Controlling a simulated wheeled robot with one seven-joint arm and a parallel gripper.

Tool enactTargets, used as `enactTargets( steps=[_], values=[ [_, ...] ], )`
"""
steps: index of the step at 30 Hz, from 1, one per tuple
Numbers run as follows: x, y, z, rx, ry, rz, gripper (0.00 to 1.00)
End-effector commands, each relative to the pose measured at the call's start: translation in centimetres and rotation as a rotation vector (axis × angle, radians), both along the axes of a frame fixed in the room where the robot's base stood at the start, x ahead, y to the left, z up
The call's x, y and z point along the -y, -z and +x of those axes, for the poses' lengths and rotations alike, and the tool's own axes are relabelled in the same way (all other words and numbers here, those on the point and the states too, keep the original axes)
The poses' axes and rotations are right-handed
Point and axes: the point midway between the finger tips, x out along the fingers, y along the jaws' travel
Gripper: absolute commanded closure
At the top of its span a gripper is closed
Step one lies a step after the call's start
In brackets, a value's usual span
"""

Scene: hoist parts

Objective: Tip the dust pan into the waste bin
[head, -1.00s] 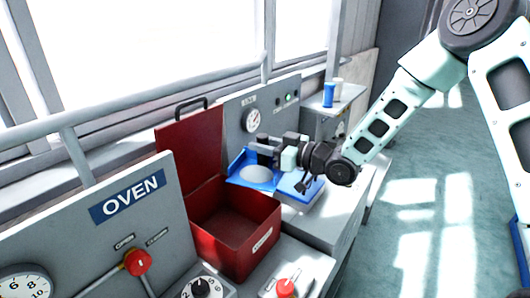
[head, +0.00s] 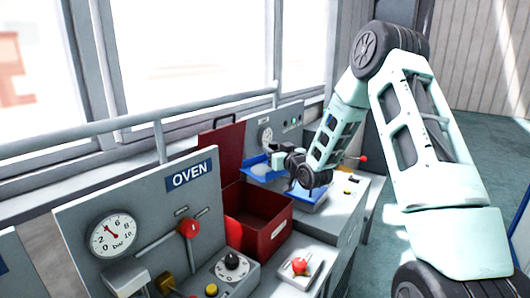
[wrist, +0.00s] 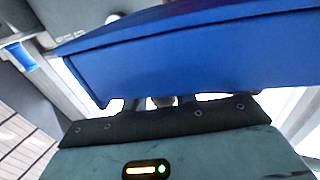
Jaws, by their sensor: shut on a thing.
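The blue dust pan (head: 254,161) is held up behind the red bin, with pale grey dust (head: 262,170) in it. My gripper (head: 276,160) is shut on the pan at its right side; the fingertips are partly hidden. In the wrist view the pan's blue wall (wrist: 200,50) fills much of the upper picture. The red open-topped box (head: 266,239), which I take as the waste bin, stands in front with its lid (head: 222,150) raised. The pan looks roughly level, and its height over the bin is hard to judge.
A blue tray (head: 308,200) lies on the console under my arm. The oven panel (head: 130,225) with its gauge and red knob stands at the left front. A red push button (head: 299,265) is at the bin's front right. A rail runs along the windows.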

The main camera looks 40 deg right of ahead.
Motion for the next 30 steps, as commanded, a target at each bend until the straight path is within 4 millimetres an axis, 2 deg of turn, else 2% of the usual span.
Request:
enactTargets(
  steps=[14, 30],
  values=[
    [-0.1, 4.3, 0.0, 0.001, -0.003, 0.000, 0.98],
    [-4.5, 2.8, -0.3, 0.041, -0.005, -0.521, 0.98]
  ],
)
